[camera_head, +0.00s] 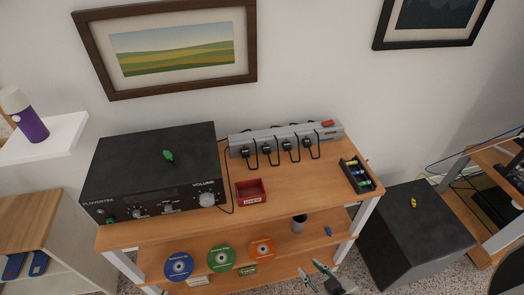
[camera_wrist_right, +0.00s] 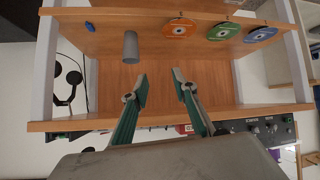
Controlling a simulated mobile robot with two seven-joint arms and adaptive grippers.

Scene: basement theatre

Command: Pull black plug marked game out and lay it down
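A grey power strip (camera_head: 286,133) with a red switch lies at the back of the wooden stand's top, against the wall. Several black plugs (camera_head: 267,149) sit in it in a row, each with a black cord. Their markings are too small to read, so I cannot tell which one is marked game. My right gripper (camera_head: 322,271) is low in front of the stand, apart from the plugs. In the right wrist view its two fingers (camera_wrist_right: 161,82) are spread with nothing between them. My left gripper is not in view.
A black amplifier (camera_head: 150,172) stands left of the strip. A small red tray (camera_head: 251,192) and a black battery box (camera_head: 357,175) are on the top, with bare wood between. Below are coloured discs (camera_head: 221,258) and a grey cup (camera_head: 299,223). A dark cabinet (camera_head: 415,235) stands right.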

